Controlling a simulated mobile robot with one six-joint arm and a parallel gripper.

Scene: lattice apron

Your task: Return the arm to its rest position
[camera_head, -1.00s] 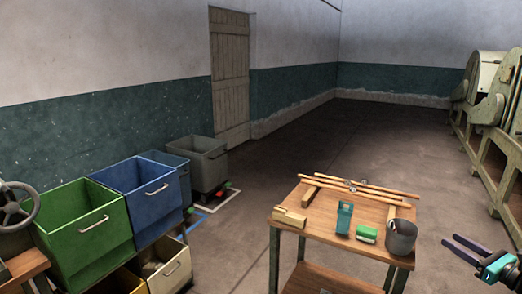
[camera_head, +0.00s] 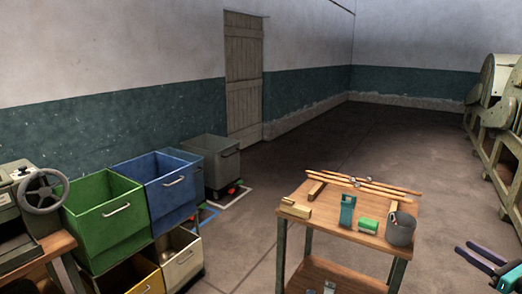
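My gripper (camera_head: 482,254) shows at the lower right edge of the head view, with two dark fingers spread apart and a teal part behind them. It is open with nothing between the fingers. It is in the air to the right of the small wooden table (camera_head: 340,229), clear of the grey cup (camera_head: 401,229) at the table's right side. The rest of my arm is outside the view.
Green (camera_head: 104,222), blue (camera_head: 168,190) and grey (camera_head: 213,163) bins stand left. Floor behind the table is clear.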

